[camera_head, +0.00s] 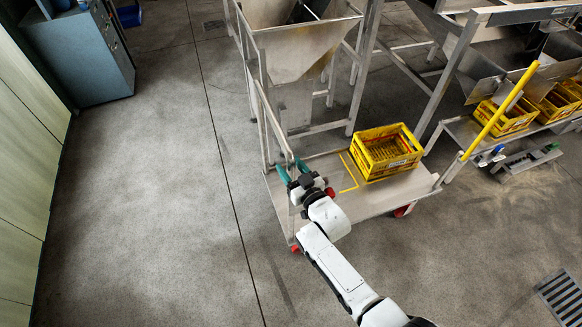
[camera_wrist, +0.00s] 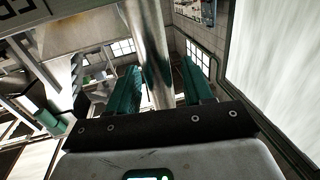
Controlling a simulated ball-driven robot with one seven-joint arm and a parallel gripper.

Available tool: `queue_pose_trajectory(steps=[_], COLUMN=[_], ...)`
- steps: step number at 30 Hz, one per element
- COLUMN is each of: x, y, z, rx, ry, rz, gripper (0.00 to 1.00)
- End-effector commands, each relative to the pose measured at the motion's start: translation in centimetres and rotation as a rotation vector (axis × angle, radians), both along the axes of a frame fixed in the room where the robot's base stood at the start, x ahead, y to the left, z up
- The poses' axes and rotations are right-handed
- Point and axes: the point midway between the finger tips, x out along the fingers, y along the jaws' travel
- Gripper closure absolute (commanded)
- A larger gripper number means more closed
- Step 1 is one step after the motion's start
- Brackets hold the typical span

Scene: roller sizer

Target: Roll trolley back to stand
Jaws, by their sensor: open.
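The trolley (camera_head: 377,199) is a flat metal platform on red wheels, with an upright tubular handle (camera_head: 270,118) at its left end. My gripper (camera_head: 292,169) is at the handle, over the left end of the platform. In the wrist view its two teal fingers (camera_wrist: 161,84) are apart, with a shiny metal tube (camera_wrist: 148,45) passing between them. The fingers are not closed on the tube. I cannot tell whether either finger touches it. A yellow crate (camera_head: 390,163) sits on the platform, beside yellow corner markings. No separate stand can be made out for certain.
A steel hopper (camera_head: 305,50) on a frame stands just behind the trolley. To the right, more yellow crates (camera_head: 507,117) sit on a shelf by a yellow post (camera_head: 505,106). A blue-grey cabinet (camera_head: 83,57) is at the upper left. Bare floor lies left of the trolley.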

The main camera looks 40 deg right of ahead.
Motion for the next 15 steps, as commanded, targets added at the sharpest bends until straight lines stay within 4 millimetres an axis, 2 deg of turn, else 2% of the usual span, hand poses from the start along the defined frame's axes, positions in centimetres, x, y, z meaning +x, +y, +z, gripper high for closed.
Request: queue_pose_trajectory(steps=[7, 15], x=[0.02, 0.0], y=[0.01, 0.0], z=[-0.04, -0.04], rx=[0.0, 0.0], ry=[0.001, 0.001], rz=[0.0, 0.0], gripper=[0.49, 0.75])
